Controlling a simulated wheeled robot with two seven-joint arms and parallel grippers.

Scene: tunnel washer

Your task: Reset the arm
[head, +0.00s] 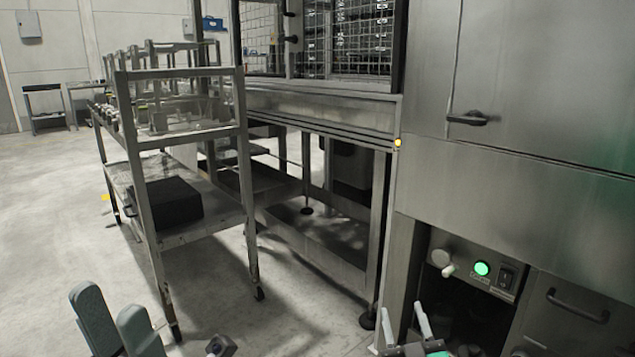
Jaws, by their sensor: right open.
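My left gripper (108,302) shows at the bottom left, in front of the cart. Its two grey fingers point up and stand a little apart, with nothing seen between them. My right gripper (406,312) is at the bottom, right of the middle, in front of the steel washer (560,130). Its two pale fingers are spread apart and empty. The bases of both grippers are partly cut off by the lower edge.
A metal cart (245,160) with racks on top and a black box (168,202) on its lower shelf stands at the left. The washer's control panel has a lit green button (482,268). Open floor (40,230) lies to the left.

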